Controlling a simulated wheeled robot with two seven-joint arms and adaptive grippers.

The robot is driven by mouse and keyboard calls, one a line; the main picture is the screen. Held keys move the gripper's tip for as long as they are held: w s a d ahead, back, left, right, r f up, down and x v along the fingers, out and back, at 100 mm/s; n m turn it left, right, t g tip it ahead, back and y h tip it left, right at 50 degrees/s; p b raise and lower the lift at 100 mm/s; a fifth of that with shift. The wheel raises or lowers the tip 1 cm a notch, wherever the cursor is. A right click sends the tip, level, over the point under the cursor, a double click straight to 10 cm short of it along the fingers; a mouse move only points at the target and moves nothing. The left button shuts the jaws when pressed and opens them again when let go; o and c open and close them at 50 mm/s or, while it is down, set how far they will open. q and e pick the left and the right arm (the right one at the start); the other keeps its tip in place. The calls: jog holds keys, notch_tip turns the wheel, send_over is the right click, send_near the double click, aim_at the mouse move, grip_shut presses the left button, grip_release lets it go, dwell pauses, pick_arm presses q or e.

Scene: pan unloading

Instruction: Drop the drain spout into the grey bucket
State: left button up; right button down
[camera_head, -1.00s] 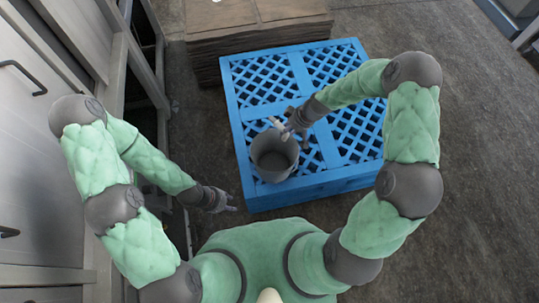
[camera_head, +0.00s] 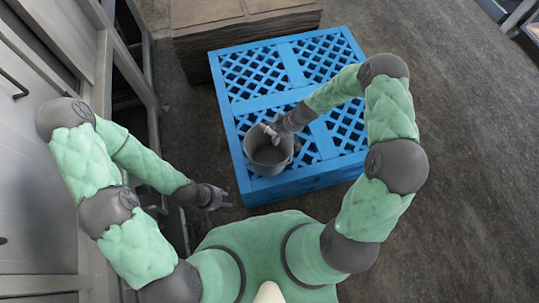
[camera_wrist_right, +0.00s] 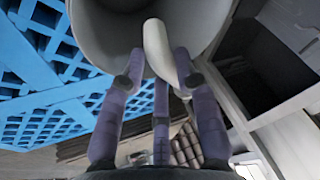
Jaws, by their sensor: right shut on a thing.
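The grey bucket (camera_head: 268,165) stands upright on the front left part of the blue pallet (camera_head: 320,178). Its wall also shows at the top of the right wrist view (camera_wrist_right: 100,35). The drain spout (camera_wrist_right: 156,45) is a pale, curved piece. My right gripper (camera_wrist_right: 158,72) is shut on it. In the head view, the right gripper (camera_head: 272,131) is at the bucket's far rim, with the spout mostly hidden by the hand. I cannot tell how far the spout reaches over the opening. My left gripper (camera_head: 225,198) hangs empty, left of the pallet, with its fingers apart.
A stack of brown boards (camera_head: 235,30) stands behind the pallet. Grey cabinets (camera_head: 25,150) line the left side.

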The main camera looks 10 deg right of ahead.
jog(key=shift+f, duration=0.25)
jog(key=c, duration=0.8)
grip_release()
jog(key=shift+c, duration=0.2)
jog(key=v, duration=1.2)
